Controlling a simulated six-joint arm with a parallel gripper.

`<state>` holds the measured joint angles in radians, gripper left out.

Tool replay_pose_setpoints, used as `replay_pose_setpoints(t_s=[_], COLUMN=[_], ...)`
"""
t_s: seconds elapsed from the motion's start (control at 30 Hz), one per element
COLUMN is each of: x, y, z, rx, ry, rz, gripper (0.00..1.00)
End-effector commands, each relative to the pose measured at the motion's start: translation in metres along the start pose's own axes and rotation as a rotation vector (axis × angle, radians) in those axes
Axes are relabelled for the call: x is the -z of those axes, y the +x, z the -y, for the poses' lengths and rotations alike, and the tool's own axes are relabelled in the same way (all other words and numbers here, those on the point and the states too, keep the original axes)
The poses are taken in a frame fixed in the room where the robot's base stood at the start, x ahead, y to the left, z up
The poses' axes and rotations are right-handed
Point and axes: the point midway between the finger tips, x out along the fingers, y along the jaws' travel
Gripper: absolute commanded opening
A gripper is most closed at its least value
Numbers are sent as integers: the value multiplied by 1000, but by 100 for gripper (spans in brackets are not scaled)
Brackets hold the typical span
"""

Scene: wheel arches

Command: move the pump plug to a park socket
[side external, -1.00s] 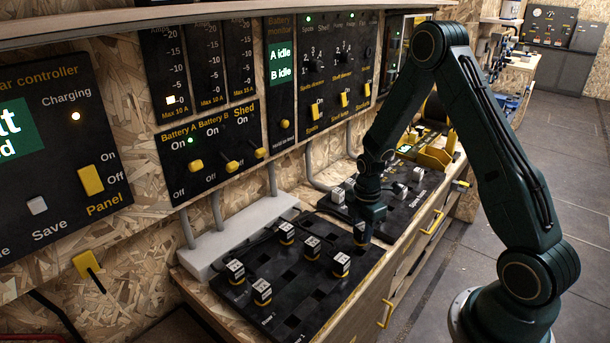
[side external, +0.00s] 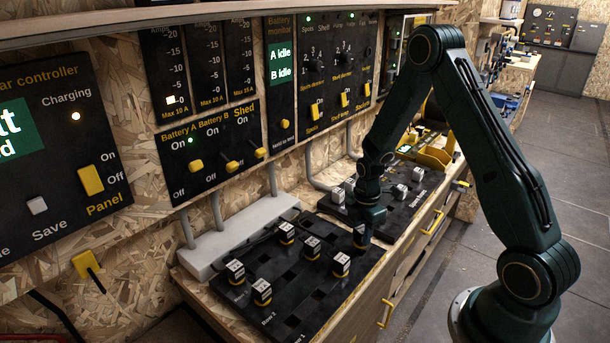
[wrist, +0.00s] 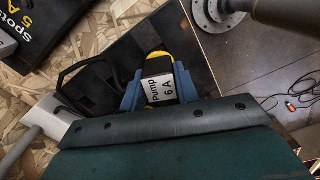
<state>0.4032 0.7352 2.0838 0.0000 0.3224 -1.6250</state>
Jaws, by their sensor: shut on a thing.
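The pump plug (wrist: 160,82) has a white label reading "Pump 6 A" and a yellow and black body. In the wrist view it sits between the blue fingers of my gripper (wrist: 160,88), which is shut on it. In the side view my gripper (side external: 363,226) is low over the far right corner of the black socket board (side external: 318,290), and the plug (side external: 360,238) shows just below it. I cannot tell whether the plug is seated in a socket or just above it. Empty square sockets show on the board.
Several labelled plugs stand on the board, including one at the right (side external: 341,264) and one at the front (side external: 262,291). A second black board (side external: 408,205) with plugs lies behind my gripper. A grey cable trunk (side external: 240,235) runs along the wall side.

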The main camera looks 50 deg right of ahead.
Motion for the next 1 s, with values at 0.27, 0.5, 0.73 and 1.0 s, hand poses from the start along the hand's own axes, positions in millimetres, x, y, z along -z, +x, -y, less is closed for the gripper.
replay_pose_setpoints(t_s=[0.27,0.5,0.73,1.0], x=[0,0,0,0], y=[2,7,12,14], z=[0,0,0,0], rx=[0,0,0,0], ry=[0,0,0,0], rz=[0,0,0,0], gripper=[7,7,7,7])
